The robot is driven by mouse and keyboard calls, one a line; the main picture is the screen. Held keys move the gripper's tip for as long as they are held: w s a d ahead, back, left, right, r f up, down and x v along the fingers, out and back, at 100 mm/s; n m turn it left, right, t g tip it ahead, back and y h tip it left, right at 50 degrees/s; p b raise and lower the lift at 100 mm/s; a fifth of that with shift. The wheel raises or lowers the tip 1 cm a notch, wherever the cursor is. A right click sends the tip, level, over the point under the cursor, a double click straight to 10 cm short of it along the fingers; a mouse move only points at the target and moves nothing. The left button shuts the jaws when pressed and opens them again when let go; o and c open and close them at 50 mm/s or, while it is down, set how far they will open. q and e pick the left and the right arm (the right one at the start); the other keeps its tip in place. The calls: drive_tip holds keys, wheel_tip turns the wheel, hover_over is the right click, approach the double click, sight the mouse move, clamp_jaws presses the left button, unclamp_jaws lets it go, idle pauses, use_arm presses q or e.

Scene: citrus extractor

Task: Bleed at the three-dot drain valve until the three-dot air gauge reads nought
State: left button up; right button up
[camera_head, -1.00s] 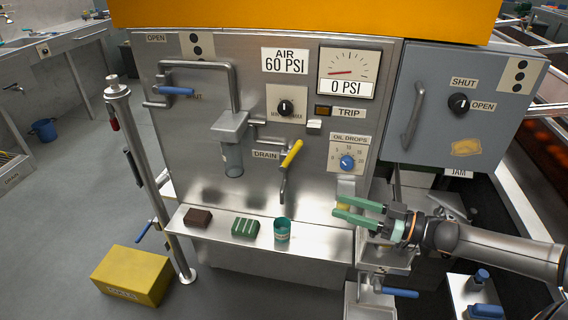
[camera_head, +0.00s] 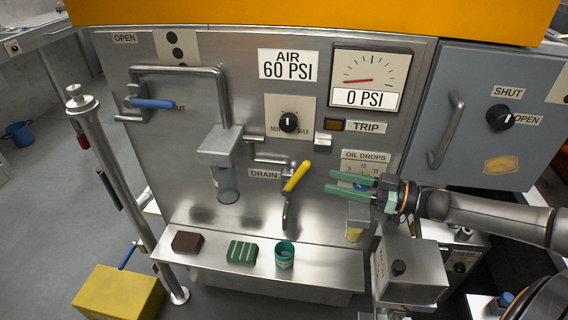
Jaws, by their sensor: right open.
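The drain valve with a yellow handle (camera_head: 296,177) is on the steel panel (camera_head: 235,90), right of the DRAIN label (camera_head: 264,174). Its handle is tilted, upper end to the right. My right gripper (camera_head: 328,182) is open and empty, fingers pointing left, in front of the oil drops dial (camera_head: 361,186) and right of the yellow handle. My left gripper is out of view.
A blue-handled valve (camera_head: 153,104) is at upper left. A shelf (camera_head: 205,262) below holds a brown block (camera_head: 187,242), a green block (camera_head: 242,252) and a teal cup (camera_head: 284,256). A grey cabinet (camera_head: 470,75) stands right; its plate (camera_head: 562,88) is cut off.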

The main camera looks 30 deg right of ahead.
sight(295, 178)
drive_tip(key=b+x, duration=0.3)
drive_tip(key=x, duration=0.7)
drive_tip(key=shift+a+r, duration=0.1)
drive_tip(key=shift+a, duration=0.05)
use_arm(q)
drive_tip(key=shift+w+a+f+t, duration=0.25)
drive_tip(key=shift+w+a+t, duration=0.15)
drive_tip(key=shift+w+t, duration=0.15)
use_arm(e)
drive_tip(key=shift+x, duration=0.95)
drive_tip(key=c, duration=0.7)
clamp_jaws()
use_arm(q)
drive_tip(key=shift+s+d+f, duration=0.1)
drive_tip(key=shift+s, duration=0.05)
